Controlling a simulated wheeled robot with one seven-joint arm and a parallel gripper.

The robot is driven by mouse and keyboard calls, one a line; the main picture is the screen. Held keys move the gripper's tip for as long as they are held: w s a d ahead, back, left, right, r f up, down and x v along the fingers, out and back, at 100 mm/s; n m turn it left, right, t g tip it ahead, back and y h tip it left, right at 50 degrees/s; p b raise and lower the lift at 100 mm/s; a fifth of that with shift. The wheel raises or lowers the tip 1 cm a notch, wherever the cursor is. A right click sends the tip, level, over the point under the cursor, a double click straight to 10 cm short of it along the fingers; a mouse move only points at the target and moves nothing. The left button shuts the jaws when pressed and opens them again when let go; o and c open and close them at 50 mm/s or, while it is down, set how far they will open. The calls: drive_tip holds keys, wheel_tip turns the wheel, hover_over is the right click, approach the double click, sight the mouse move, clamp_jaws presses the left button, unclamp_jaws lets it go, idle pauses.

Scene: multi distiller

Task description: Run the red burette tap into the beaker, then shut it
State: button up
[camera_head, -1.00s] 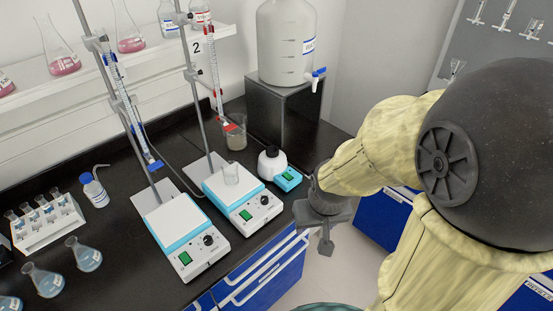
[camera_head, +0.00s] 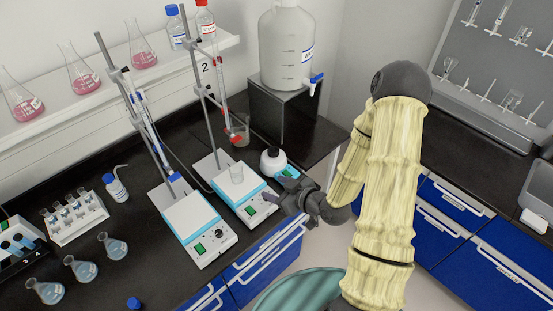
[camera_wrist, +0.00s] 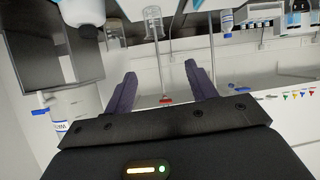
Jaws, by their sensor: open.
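The red burette tap (camera_head: 233,136) is at the lower end of the clamped burette marked 2, at the back of the bench. A glass beaker (camera_head: 243,140) stands at the tap; their exact overlap is hard to tell. My gripper (camera_head: 283,190) is open and empty, level and pointing left, at the right stirrer's front right corner, apart from the tap. The wrist view looks upside down; a small red part (camera_wrist: 166,101) shows between the open fingers, farther off.
A second burette with a blue tap (camera_head: 174,177) stands left, over another stirrer (camera_head: 194,221). A large carboy (camera_head: 286,48) sits on a dark stand (camera_head: 285,110) behind. Flasks stand front left.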

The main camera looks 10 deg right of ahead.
wheel_tip(320, 180, up, 8)
drive_tip(key=m+t+y+p, duration=0.2)
drive_tip(key=t+p, duration=0.1)
drive_tip(key=t, duration=0.2)
drive_tip(key=shift+s+f, duration=0.15)
drive_tip(key=shift+f, duration=0.05)
drive_tip(key=shift+s+a, duration=0.1)
drive_tip(key=b+x, duration=0.5)
drive_tip(key=b, duration=0.1)
drive_tip(key=shift+f+b, duration=0.1)
drive_tip(key=shift+b, duration=0.2)
drive_tip(key=b, duration=0.3)
drive_tip(key=shift+w, duration=0.35)
